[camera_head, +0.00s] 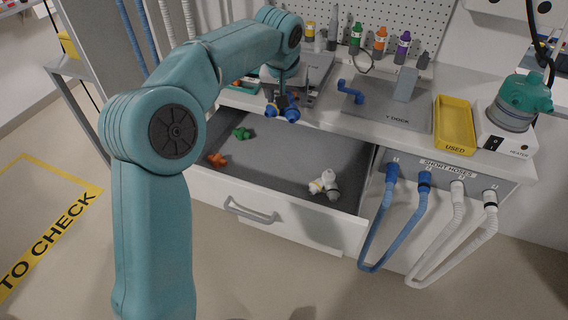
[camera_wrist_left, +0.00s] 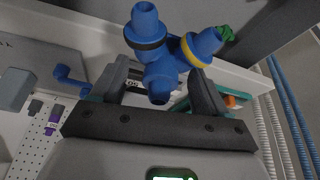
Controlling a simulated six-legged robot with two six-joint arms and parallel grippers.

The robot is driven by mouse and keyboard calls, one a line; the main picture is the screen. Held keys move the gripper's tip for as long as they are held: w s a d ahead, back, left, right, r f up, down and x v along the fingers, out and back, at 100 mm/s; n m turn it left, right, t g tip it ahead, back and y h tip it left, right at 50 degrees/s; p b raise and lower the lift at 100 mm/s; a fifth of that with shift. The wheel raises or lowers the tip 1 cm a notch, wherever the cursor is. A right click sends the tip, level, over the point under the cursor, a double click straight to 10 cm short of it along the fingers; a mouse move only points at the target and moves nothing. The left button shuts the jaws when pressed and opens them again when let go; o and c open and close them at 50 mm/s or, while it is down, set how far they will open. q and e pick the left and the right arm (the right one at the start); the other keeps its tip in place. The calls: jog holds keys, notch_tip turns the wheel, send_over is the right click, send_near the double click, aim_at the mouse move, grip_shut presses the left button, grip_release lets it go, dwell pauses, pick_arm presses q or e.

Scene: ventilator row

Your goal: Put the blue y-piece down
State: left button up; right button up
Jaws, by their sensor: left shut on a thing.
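The blue y-piece (camera_head: 290,113) is held in my left gripper (camera_head: 283,98), around the counter's front edge near the back of the open drawer. In the left wrist view the blue y-piece (camera_wrist_left: 160,62) shows its three stubs, one with a black band and one with a yellow band. There the fingers of my left gripper (camera_wrist_left: 160,92) stand on both sides of it, shut on it. Its exact height above the drawer is hard to tell. My right gripper is not in view.
The open drawer (camera_head: 280,152) holds a green piece (camera_head: 242,133), an orange piece (camera_head: 217,159) and a white piece (camera_head: 324,182); its middle is clear. The grey Y DOCK plate (camera_head: 385,108) has a blue fitting (camera_head: 351,91). A yellow USED tray (camera_head: 455,147) stands right of it.

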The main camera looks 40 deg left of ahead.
pick_arm(q)
notch_tip(320, 180, down, 19)
jog(key=b, duration=0.3)
jog(key=shift+d+r, duration=0.1)
jog(key=shift+r, duration=0.1)
jog(key=shift+f+b, duration=0.1)
jog(key=shift+b, duration=0.25)
jog(key=o, duration=0.8)
jog(key=shift+w+f, duration=0.1)
jog(key=o, duration=0.5)
jog(key=shift+c, duration=0.2)
